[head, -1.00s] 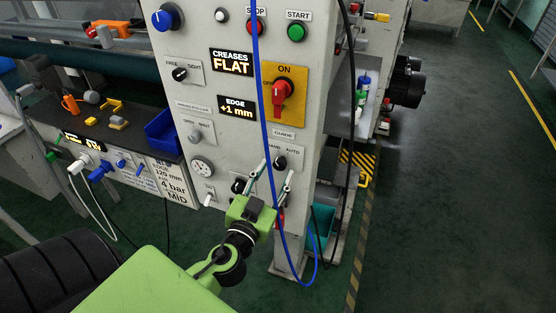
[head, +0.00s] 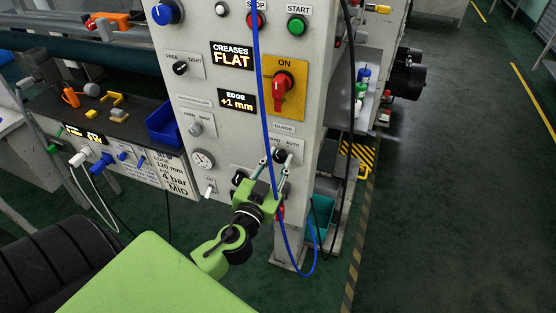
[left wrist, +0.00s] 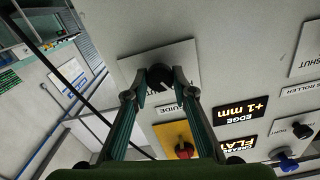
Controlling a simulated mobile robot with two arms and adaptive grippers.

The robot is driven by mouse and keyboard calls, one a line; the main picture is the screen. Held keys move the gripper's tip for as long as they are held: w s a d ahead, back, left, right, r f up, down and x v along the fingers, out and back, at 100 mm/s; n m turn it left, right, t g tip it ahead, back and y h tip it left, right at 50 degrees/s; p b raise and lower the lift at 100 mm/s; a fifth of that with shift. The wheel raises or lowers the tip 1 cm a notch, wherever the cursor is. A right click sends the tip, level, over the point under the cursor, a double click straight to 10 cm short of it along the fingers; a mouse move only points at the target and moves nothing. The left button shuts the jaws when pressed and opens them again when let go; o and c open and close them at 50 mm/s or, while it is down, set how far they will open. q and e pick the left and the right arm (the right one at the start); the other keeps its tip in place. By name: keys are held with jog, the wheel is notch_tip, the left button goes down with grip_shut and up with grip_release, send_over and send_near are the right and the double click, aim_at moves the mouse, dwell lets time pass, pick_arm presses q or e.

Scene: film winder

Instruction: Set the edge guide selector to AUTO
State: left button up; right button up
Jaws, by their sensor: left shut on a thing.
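The edge guide selector is a black knob (head: 281,155) on a pale plate (head: 297,157) under the GUIDE label (head: 284,128), on the grey front panel. AUTO is readable at the plate's upper right; the word at its left is partly covered. My left gripper (head: 275,161) reaches up to the knob from below, with its two fingers around it. In the left wrist view the fingertips (left wrist: 159,86) close on both sides of the dark knob (left wrist: 159,74). The knob's pointer direction cannot be made out. My right gripper is not in view.
A blue cable (head: 264,110) hangs down the panel just left of the selector, passing close to my left gripper. A red switch on a yellow plate (head: 292,98) is above. A black cable (head: 349,90) hangs along the right side. Another black knob (head: 240,177) sits lower left.

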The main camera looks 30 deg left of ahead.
pick_arm(q)
jog(key=shift+m, duration=0.3)
jog(key=m, duration=0.5)
jog(key=shift+d+m+b, duration=0.1)
jog(key=shift+m+b, duration=0.2)
jog(key=shift+b, duration=0.05)
jog(key=m, duration=0.5)
jog(key=shift+m, duration=0.3)
jog(key=o, duration=1.1)
jog(key=shift+f, duration=0.1)
jog(key=v, duration=1.2)
